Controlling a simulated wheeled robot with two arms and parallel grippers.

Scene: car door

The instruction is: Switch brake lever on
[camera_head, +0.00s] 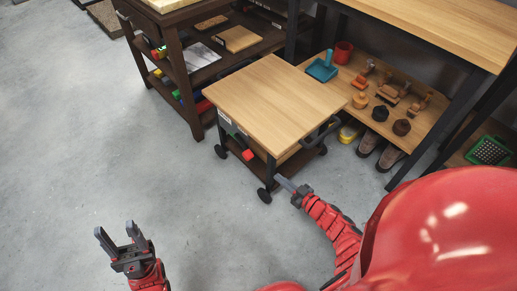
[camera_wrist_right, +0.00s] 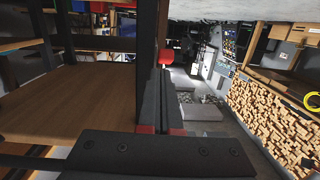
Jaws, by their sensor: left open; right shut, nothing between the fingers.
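A wooden-topped cart (camera_head: 272,103) on casters stands in the middle of the head view. A small red piece (camera_head: 248,155), which looks like the brake lever, shows low on its front left side. It also shows as a red knob (camera_wrist_right: 166,57) just past a dark cart post in the right wrist view. My right gripper (camera_head: 281,180) is shut and empty, low by the cart's front corner, to the right of the red piece and apart from it. My left gripper (camera_head: 116,233) is open and empty over the floor at lower left.
A dark shelf unit (camera_head: 172,70) with boxes stands behind the cart to the left. A workbench (camera_head: 440,28) with a lower shelf of wooden toys stands to the right. Shoes (camera_head: 390,157) sit beneath it. The grey floor (camera_head: 90,140) at left is clear.

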